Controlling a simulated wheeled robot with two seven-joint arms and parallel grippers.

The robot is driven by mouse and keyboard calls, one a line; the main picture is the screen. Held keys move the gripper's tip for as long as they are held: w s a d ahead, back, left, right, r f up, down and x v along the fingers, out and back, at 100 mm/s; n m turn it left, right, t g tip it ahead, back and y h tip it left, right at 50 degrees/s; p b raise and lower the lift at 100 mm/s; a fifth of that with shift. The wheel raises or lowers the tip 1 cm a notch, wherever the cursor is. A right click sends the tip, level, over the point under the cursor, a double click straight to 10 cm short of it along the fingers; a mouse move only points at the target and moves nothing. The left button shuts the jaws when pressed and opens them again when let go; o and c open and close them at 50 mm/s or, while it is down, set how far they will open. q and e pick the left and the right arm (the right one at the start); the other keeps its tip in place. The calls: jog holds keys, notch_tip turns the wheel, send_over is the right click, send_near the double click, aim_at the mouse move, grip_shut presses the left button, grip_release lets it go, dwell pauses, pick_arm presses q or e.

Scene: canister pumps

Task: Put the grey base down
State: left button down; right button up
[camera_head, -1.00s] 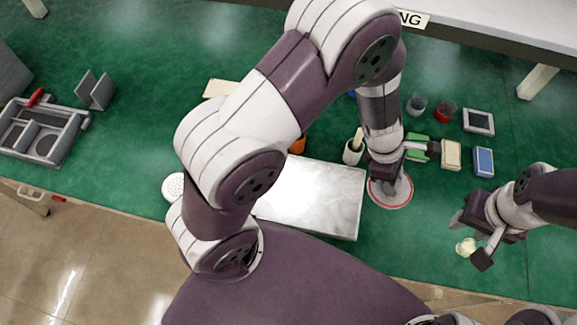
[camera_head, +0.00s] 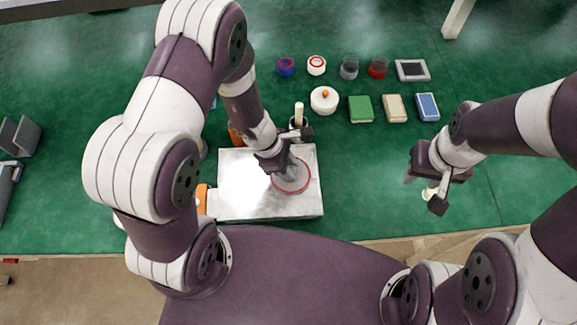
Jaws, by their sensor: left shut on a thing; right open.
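The grey base (camera_head: 298,184) is a round grey disc with a red ring at its rim and an upright grey part in its middle. My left gripper (camera_head: 281,168) is shut on that upright part from above and hides some of it. The base is over the right part of a shiny metal box (camera_head: 240,190). I cannot tell whether it touches the top. My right gripper (camera_head: 424,188) is open over the green table to the right, with a small cream piece (camera_head: 430,191) beneath or between its fingers.
Behind stand a white round lid with an orange knob (camera_head: 324,99), green (camera_head: 361,109), cream (camera_head: 395,108) and blue (camera_head: 427,107) blocks, a grey-framed tray (camera_head: 412,70), and several small cups. Green table (camera_head: 360,180) is clear between the grippers.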

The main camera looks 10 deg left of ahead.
pick_arm(q)
jog(key=shift+a, duration=0.2)
jog(key=shift+f, duration=0.15)
jog(key=c, duration=0.8)
grip_release()
jog(key=shift+d, duration=0.1)
jog(key=s+a+r+m+y+p, duration=0.1)
jog(key=a+r+m, duration=0.2)
jog(key=r+m, duration=0.3)
jog(key=s+a+r+m+y+p, duration=0.1)
jog(key=s+a+r+m+y, duration=0.1)
jog(key=r+m, duration=0.4)
jog(key=s+a+r+m+t+y+p, duration=0.1)
jog(key=a+r+m, duration=0.3)
jog(key=r+m, duration=0.3)
jog(key=shift+s+a+r, duration=0.2)
jog(key=shift+a+r, duration=0.1)
jog(key=shift+r, duration=0.3)
